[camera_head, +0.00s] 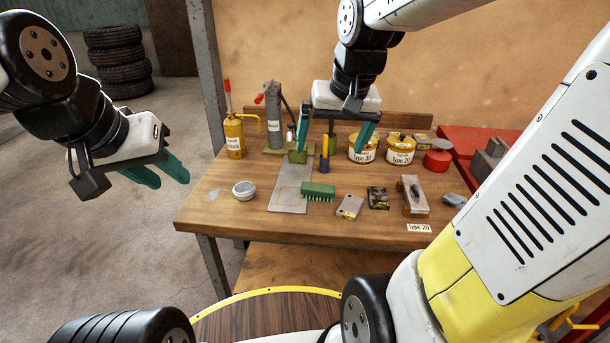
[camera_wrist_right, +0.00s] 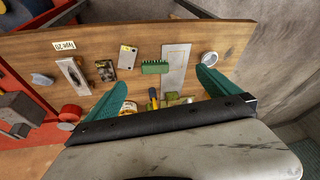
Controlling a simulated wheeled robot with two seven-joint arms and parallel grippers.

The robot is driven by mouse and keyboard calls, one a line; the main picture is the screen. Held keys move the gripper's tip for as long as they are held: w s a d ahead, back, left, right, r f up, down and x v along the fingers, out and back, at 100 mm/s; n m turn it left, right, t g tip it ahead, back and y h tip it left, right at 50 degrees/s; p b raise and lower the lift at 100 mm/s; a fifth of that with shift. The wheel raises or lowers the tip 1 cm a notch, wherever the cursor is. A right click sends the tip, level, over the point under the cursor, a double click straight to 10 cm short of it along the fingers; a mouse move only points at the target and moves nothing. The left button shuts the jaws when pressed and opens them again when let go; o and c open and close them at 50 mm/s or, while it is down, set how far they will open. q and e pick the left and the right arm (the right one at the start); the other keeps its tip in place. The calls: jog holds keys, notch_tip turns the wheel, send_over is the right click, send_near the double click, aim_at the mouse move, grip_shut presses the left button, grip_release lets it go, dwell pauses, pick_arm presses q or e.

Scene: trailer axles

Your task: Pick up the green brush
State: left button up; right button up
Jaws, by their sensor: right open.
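The green brush (camera_head: 318,190) lies on the wooden table, bristles showing along its front side, partly beside a flat grey metal plate (camera_head: 287,197). The brush also shows in the right wrist view (camera_wrist_right: 154,67), ahead of the gripper and between the lines of its fingers. My right gripper (camera_head: 333,140) is open and empty above the back of the table, behind the brush; its teal fingers (camera_wrist_right: 160,95) are spread wide in the wrist view. My left gripper (camera_head: 160,175) hangs left of the table, away from the brush, with its two teal fingers apart and nothing between them.
A round tin (camera_head: 244,189) stands left of the plate. A small metal box (camera_head: 349,207), a dark patterned piece (camera_head: 378,198) and a wooden-based tool (camera_head: 413,195) lie right of the brush. A yellow oil can (camera_head: 235,138), grey jack (camera_head: 273,120) and yellow tins (camera_head: 400,149) stand behind.

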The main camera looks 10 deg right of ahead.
jog(key=w+f+g, duration=0.1)
jog(key=w+f, duration=0.3)
jog(key=w, duration=0.2)
jog(key=m+g, duration=0.2)
jog(key=g, duration=0.1)
send_over(319, 187)
notch_tip(319, 187, down, 12)
jog(key=shift+s+d+r, duration=0.1)
jog(key=shift+d+r, duration=0.05)
jog(key=shift+r, duration=0.1)
jog(key=f, duration=0.8)
jog(key=shift+w+a, duration=0.2)
jog(key=shift+c, duration=0.2)
